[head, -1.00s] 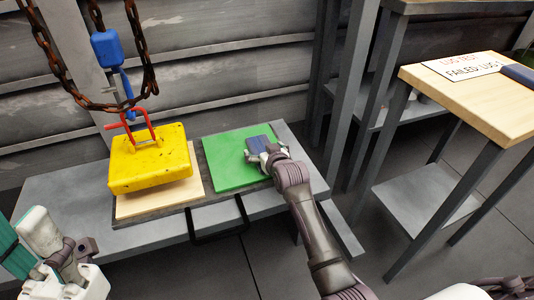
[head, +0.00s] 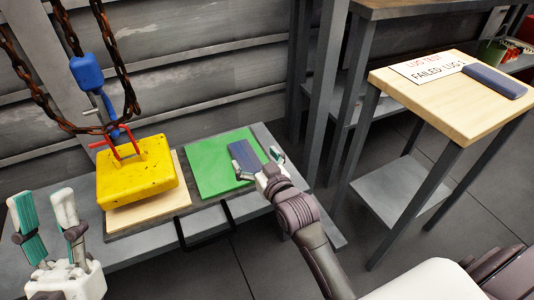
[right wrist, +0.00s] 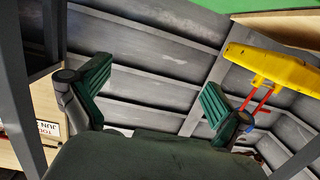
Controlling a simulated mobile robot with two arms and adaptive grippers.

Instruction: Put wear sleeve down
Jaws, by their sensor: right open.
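A dark blue-grey block, which I take as the wear sleeve (head: 244,153), lies on the green mat (head: 208,172). My right gripper (head: 259,166) is open just to its lower right, with one finger near each side of the block's near end. I cannot tell whether the fingers touch it. In the right wrist view the fingers (right wrist: 158,98) are wide apart with nothing between them, and the block does not show. My left gripper (head: 47,208) is open and empty at the lower left.
A yellow block (head: 137,183) with a red shackle (head: 122,146) hangs from rusty chains over a wooden board (head: 150,217). A wooden-topped table (head: 440,117) at right bears a "FAILED" sign (head: 425,68) and a dark blue bar (head: 495,82). Bare grey bench shows near the green mat.

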